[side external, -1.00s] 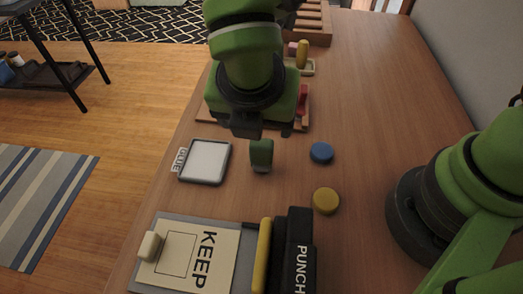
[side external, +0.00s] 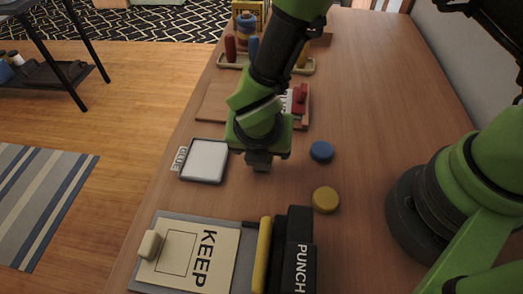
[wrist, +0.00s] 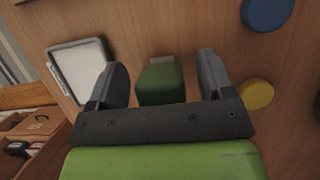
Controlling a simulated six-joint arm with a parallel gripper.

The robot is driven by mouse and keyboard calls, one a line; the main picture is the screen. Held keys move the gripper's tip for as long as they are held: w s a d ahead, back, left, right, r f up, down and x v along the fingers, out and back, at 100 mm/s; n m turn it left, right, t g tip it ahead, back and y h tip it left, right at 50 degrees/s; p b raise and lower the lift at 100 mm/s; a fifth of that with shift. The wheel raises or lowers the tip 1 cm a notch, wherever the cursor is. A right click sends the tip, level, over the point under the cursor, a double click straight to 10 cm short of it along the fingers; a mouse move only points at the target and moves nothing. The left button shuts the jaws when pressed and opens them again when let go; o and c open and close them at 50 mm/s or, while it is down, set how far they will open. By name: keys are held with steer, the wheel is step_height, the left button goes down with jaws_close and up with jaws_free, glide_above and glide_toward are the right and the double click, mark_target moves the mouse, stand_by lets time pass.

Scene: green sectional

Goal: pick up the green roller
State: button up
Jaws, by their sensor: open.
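The green roller (wrist: 160,84) stands on the wooden table between the two fingers of my gripper (wrist: 160,82) in the wrist view. A gap shows on each side of it, so the fingers do not touch it there. In the side view my gripper (side external: 259,162) is low over the table, right of the white pad, and hides the roller. My gripper is open.
The white glue pad (side external: 204,161) lies close on the left. A blue disc (side external: 321,152) and a yellow disc (side external: 326,200) lie on the right. A clipboard with a KEEP sheet (side external: 188,254) and a black punch (side external: 299,252) are in front.

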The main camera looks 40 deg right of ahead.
steer(key=c, duration=1)
steer(key=shift+r, duration=0.15)
step_height(320, 180, up, 10)
steer(key=shift+f, duration=0.1)
